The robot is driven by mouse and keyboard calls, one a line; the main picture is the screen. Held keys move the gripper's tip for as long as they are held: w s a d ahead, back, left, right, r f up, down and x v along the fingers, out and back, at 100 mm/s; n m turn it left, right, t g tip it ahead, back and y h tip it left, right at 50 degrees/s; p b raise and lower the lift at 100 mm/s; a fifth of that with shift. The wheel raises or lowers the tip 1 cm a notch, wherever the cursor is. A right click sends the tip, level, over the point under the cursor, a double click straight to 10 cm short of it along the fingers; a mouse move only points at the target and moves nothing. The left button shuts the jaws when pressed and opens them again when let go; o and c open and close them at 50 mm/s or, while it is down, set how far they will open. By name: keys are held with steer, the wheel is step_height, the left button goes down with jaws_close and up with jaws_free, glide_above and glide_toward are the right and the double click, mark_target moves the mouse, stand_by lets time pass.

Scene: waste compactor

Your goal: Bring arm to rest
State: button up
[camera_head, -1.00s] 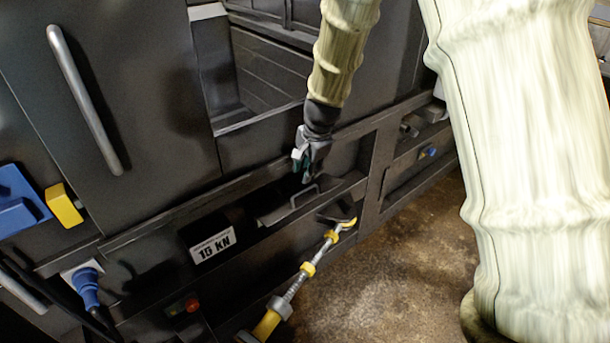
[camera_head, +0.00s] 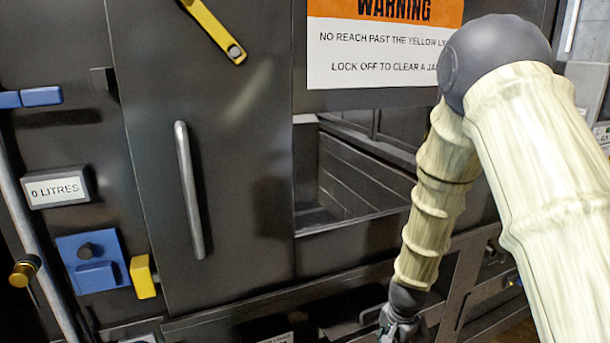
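My arm comes in from the right, bends at a dark round elbow and hangs down in front of the dark compactor (camera_head: 250,285). My gripper (camera_head: 392,338) is at the bottom edge of the view, partly cut off, pointing down below the open hatch. Its fingertips are not clear, so I cannot tell whether it is open or shut. Nothing is visibly held in the part that shows.
An open hatch (camera_head: 310,222) is left of my forearm. A tall door handle (camera_head: 190,190) stands out from the panel. A yellow latch bar (camera_head: 215,30), a blue switch box (camera_head: 92,262), a yellow block (camera_head: 143,277) and a warning sign (camera_head: 340,65) are on the front.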

steer(key=s+d+f+n+g+b, duration=0.1)
steer(key=s+f+n+b, duration=0.3)
steer(key=s+f, duration=1.3)
steer(key=s+f+n, duration=0.3)
steer(key=s+f, duration=0.2)
steer(key=s, duration=0.4)
steer(key=s+a+f+n+b, duration=0.1)
steer(key=s+f+n, duration=0.2)
steer(key=s, duration=0.7)
step_height(320, 180, down, 2)
steer(key=shift+a+f+n+g, duration=0.2)
steer(key=shift+a+n+g, duration=0.1)
steer(key=shift+g, duration=0.1)
